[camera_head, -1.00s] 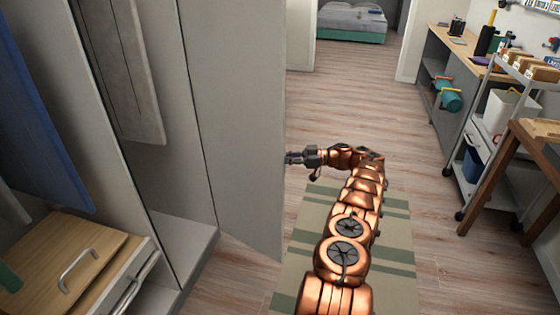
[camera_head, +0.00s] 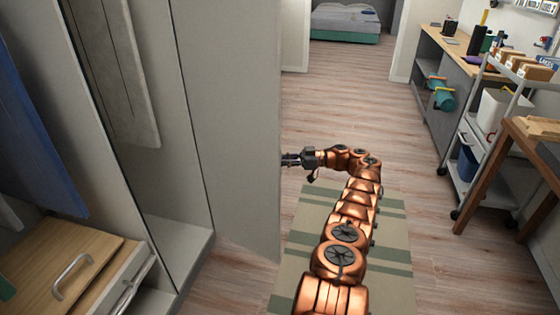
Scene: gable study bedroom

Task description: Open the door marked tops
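The tall grey wardrobe door (camera_head: 232,120) stands swung out from the wardrobe, with the inside in view to its left. No tops marking shows on the face I see. My gripper (camera_head: 286,160) is at the door's free vertical edge, at about mid height in the picture, with my arm coming from the right. The fingertips meet or pass behind that edge. I cannot tell whether they touch or grip the door, and any handle on its far side is hidden.
Inside the wardrobe hang a pale garment (camera_head: 128,85) and a blue one (camera_head: 35,140), above a wooden-topped drawer unit (camera_head: 55,265). A striped rug (camera_head: 390,235) lies under my arm. A wheeled cart (camera_head: 470,150) and wooden table (camera_head: 500,150) stand right. Floor beyond is clear.

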